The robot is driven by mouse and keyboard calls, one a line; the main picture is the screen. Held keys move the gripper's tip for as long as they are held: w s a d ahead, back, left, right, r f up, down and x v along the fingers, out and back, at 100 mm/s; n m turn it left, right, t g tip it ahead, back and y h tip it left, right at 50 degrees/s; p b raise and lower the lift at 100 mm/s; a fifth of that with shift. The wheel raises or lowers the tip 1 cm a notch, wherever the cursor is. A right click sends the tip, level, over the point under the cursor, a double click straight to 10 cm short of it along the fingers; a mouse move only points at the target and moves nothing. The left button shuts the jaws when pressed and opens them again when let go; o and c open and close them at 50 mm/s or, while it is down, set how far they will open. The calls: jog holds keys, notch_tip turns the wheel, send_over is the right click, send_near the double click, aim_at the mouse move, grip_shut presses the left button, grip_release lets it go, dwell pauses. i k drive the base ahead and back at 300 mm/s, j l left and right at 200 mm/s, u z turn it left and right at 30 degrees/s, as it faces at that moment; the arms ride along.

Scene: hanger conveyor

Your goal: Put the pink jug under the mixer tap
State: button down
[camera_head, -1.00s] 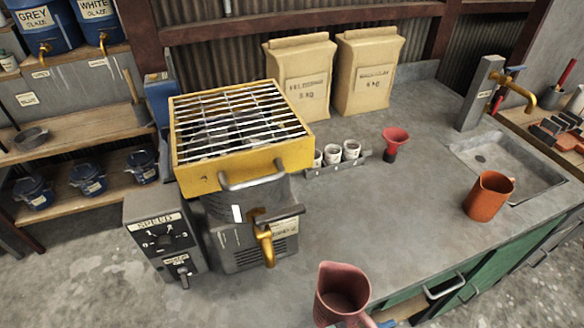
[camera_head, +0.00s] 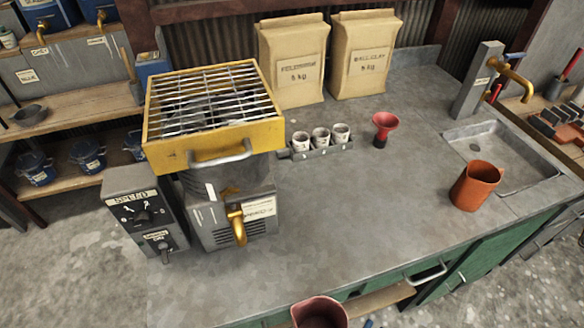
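The pink jug (camera_head: 320,313) is at the bottom edge of the view, in front of the counter's near edge. Only its rim and upper part show; its base and handle are cut off. A small blue bit (camera_head: 368,323) right of the jug may be part of my gripper, but its fingers and any grip on the jug cannot be seen. The mixer (camera_head: 212,192) is a grey machine under a yellow grated hopper, at the left of the counter. Its brass mixer tap (camera_head: 238,228) points down at the front, with no vessel under it. The jug is apart from the tap, to its lower right.
An orange jug (camera_head: 475,186) stands by the sink (camera_head: 512,160), which has its own brass tap (camera_head: 515,82). A red funnel (camera_head: 384,126), white cups (camera_head: 320,138) and paper bags (camera_head: 293,65) stand farther back. The counter's front middle (camera_head: 330,225) is clear.

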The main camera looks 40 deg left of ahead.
aim_at(262, 275)
jog(key=i+l, duration=0.2)
jog(key=l, duration=0.15)
jog(key=i+l, duration=0.2)
jog(key=l, duration=0.2)
jog(key=i+l, duration=0.2)
jog(key=l, duration=0.15)
jog(key=i+l, duration=0.25)
jog(key=l, duration=0.15)
jog(key=l+u, duration=0.1)
jog(key=u, duration=0.35)
jog(key=i+l+u, duration=0.1)
jog(key=u, duration=0.3)
jog(key=l+u, duration=0.1)
jog(key=u, duration=0.35)
jog(key=i+u, duration=0.1)
jog(key=u, duration=1.05)
jog(key=i+l, duration=0.3)
